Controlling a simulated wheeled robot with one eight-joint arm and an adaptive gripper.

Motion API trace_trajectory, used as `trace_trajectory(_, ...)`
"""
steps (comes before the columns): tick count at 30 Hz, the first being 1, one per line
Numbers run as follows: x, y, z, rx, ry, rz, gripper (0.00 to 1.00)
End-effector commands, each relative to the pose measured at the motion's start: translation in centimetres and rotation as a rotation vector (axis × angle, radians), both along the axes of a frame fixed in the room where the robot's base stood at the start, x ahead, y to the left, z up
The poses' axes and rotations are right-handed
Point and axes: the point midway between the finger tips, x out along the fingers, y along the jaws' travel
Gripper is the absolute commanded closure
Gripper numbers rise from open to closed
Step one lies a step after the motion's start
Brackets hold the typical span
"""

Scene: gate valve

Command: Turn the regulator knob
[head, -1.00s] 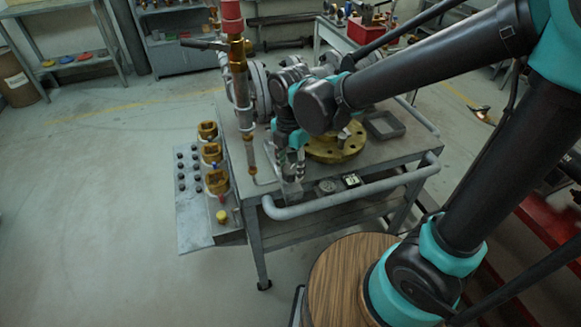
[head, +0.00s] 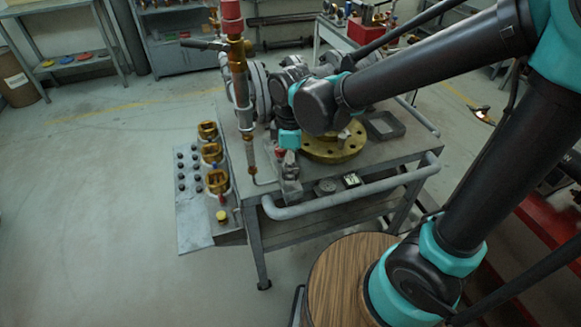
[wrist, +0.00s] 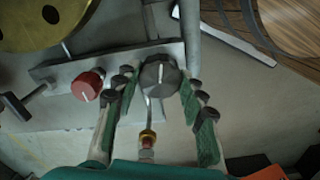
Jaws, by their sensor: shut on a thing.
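A dark grey round knob (wrist: 159,78) with a white pointer line sits on a grey metal block (wrist: 120,66) in the wrist view. My gripper (wrist: 158,84) is shut on this dark knob, with one green-padded finger on each side of it. A red knob (wrist: 88,85) with a white mark sits on the same block, left of the fingers and apart from them. In the head view the block (head: 290,181) stands at the bench's near edge. The red knob (head: 280,153) shows above it. My fingertips are hard to make out there.
The bench (head: 268,181) has a front rail (head: 350,187). A brass flange (head: 333,150) and a grey tray (head: 384,125) lie on it. A vertical copper pipe (head: 240,85) stands left of my gripper, close by. A button panel (head: 195,185) hangs at the left.

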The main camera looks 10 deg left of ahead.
Motion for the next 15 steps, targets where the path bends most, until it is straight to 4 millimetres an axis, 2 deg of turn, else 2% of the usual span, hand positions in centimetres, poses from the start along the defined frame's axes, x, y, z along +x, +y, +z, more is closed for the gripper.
trace_trajectory(15,-0.02,-0.03,-0.02,0.0,0.0,-0.42,0.88)
